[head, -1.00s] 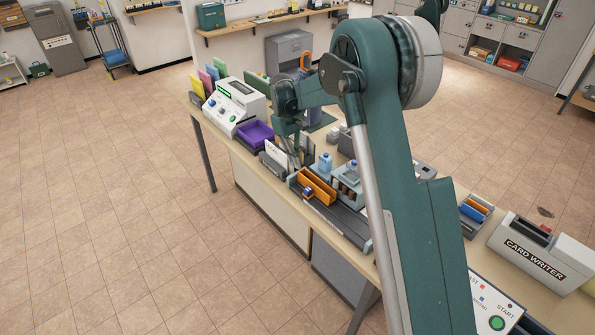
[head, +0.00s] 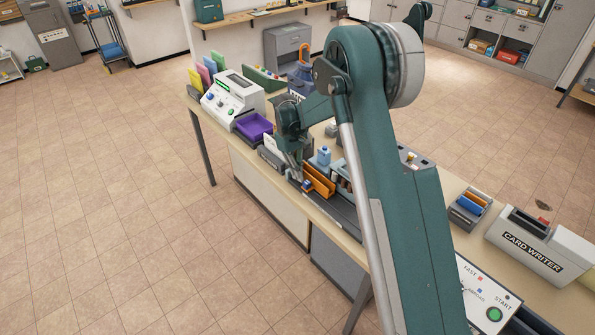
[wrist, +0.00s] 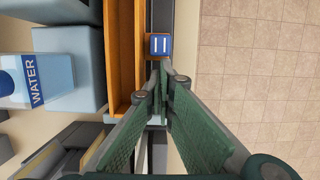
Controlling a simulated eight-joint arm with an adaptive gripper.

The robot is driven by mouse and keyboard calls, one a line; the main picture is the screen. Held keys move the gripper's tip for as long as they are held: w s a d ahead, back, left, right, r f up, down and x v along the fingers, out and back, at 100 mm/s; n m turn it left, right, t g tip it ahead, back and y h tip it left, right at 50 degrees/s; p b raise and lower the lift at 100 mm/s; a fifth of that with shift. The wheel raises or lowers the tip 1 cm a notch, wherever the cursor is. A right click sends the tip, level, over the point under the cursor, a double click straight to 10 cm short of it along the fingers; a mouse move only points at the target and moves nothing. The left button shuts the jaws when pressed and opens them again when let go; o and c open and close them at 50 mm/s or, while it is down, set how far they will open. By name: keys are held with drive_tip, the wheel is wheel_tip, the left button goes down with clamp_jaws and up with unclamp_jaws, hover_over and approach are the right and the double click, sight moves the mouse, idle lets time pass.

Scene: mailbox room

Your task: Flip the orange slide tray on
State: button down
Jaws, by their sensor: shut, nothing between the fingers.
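The orange slide tray (head: 319,180) sits on a dark rail unit at the table's front edge. It also shows as a long orange trough in the wrist view (wrist: 121,60). A small blue block (wrist: 160,45) with two white bars sits beside the tray's right wall in the wrist view; it is small in the head view (head: 307,186). My gripper (wrist: 164,72) is shut and empty, its tips just short of the blue block and beside the tray wall. Contact cannot be told. In the head view my gripper (head: 297,174) is low at the tray's left end.
A light-blue box with a WATER bottle (wrist: 30,80) stands beside the tray; the bottle also shows in the head view (head: 324,156). A purple tray (head: 253,127) and white console (head: 232,100) stand left. A card writer (head: 535,250) stands right. Open floor lies in front.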

drive_tip(key=shift+s+d, duration=0.1)
drive_tip(key=shift+d, duration=0.05)
idle(0.3)
drive_tip(key=s+d+b, duration=0.4)
drive_tip(key=s+d, duration=1.1)
drive_tip(key=shift+s+d, duration=0.15)
drive_tip(key=shift+s, duration=0.05)
drive_tip(key=shift+f, duration=0.1)
drive_tip(key=p+v, duration=0.3)
drive_tip(key=v, duration=0.7)
drive_tip(key=shift+w, duration=0.1)
idle(0.5)
